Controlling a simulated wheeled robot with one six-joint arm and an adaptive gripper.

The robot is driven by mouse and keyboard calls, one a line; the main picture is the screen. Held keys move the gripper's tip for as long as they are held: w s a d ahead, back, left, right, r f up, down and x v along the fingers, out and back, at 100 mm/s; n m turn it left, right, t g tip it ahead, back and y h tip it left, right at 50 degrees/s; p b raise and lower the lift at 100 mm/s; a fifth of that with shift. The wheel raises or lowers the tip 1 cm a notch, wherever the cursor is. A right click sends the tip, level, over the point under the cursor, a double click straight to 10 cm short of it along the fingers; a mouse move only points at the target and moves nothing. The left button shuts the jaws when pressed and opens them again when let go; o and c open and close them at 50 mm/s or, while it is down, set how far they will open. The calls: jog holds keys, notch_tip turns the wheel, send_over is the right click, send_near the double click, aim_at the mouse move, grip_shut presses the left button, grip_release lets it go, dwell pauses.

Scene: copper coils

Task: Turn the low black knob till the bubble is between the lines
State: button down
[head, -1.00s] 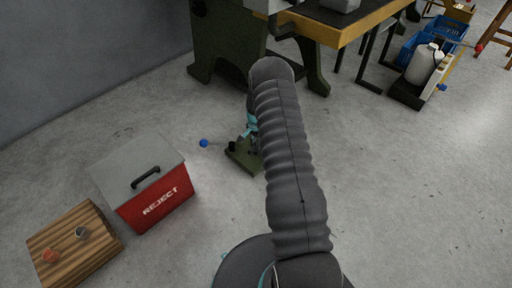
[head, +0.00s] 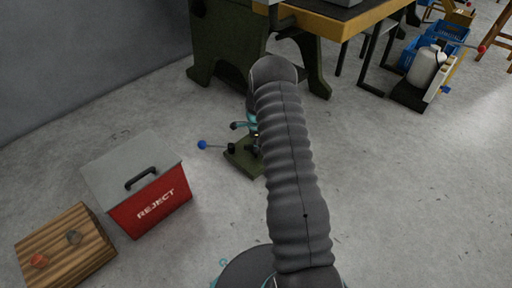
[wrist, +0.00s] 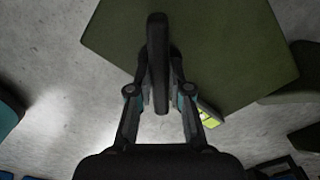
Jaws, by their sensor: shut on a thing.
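In the wrist view my gripper (wrist: 158,65) is shut on a black, bar-shaped knob (wrist: 158,95), which stands upright in the picture between the two fingers. Below it spreads a dark green plate (wrist: 235,50). A bright yellow-green piece (wrist: 208,118), perhaps the level, shows just right of the right finger. It is partly covered, and no bubble or lines can be made out. My arm hides most of the gripper and knob there.
A red REJECT box (head: 152,205) with a grey lid and a wooden board (head: 65,255) lie to the left. A green machine (head: 228,45) and a yellow-edged bench (head: 345,28) stand behind. A white jug (head: 427,66) is at far right.

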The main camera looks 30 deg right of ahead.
jog(key=shift+m+b, duration=0.3)
jog(key=shift+m, duration=0.8)
jog(key=c, duration=1.1)
grip_release()
notch_tip(320, 180, up, 12)
